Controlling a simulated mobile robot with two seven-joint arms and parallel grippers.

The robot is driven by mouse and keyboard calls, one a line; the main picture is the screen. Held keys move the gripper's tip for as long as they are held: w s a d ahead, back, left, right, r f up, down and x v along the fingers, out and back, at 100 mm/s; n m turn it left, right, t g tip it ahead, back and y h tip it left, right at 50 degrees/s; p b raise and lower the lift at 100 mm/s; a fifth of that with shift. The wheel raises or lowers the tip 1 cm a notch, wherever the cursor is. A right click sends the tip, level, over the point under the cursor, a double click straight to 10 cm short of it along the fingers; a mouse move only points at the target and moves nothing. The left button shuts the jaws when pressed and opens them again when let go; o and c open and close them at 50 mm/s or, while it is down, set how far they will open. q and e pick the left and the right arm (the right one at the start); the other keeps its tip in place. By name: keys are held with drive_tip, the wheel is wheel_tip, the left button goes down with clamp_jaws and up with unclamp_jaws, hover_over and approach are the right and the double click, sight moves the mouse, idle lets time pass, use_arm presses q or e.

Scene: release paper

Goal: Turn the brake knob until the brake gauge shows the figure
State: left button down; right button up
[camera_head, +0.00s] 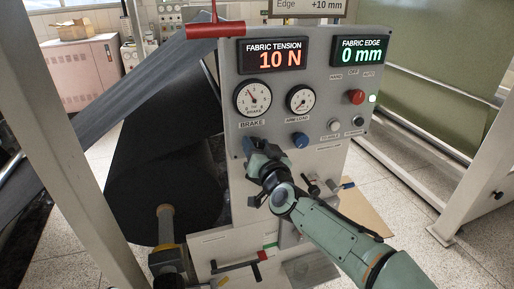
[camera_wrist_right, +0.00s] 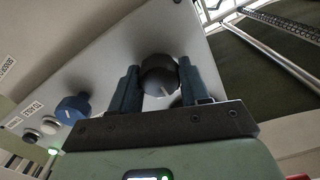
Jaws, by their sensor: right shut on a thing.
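The brake gauge (camera_head: 253,98) is a round white dial on the grey panel; its needle points to the upper left, and its figures are too small to read. The brake knob (camera_wrist_right: 158,75) is black with a pale mark and sits between the two fingers of my right gripper (camera_wrist_right: 157,84) in the right wrist view. The gripper is shut on it. In the head view my right gripper (camera_head: 262,153) reaches the panel just below the brake gauge and hides most of the knob. My left gripper is not in view.
The fabric tension display (camera_head: 273,55) reads 10 N and the fabric edge display (camera_head: 359,51) reads 0 mm. A second gauge (camera_head: 300,99), a blue knob (camera_head: 300,140) and a red button (camera_head: 355,97) are to the right. A dark fabric roll (camera_head: 160,185) stands at left.

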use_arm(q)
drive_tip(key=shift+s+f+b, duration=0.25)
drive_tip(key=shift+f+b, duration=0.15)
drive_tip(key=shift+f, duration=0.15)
use_arm(e)
drive_tip(key=m, duration=0.4)
drive_tip(key=shift+f+m, duration=0.1)
drive_tip(key=shift+m, duration=0.3)
drive_tip(key=o, duration=1)
drive_tip(key=shift+o, duration=0.2)
drive_tip(key=shift+d, duration=0.1)
drive_tip(key=shift+s+d, duration=0.1)
drive_tip(key=shift+s, duration=0.3)
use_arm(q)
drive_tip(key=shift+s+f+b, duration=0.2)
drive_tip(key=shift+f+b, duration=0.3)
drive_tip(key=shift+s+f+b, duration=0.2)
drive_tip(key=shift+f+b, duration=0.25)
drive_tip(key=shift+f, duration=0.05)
use_arm(e)
drive_tip(key=v, duration=1.2)
drive_tip(key=shift+s, duration=0.25)
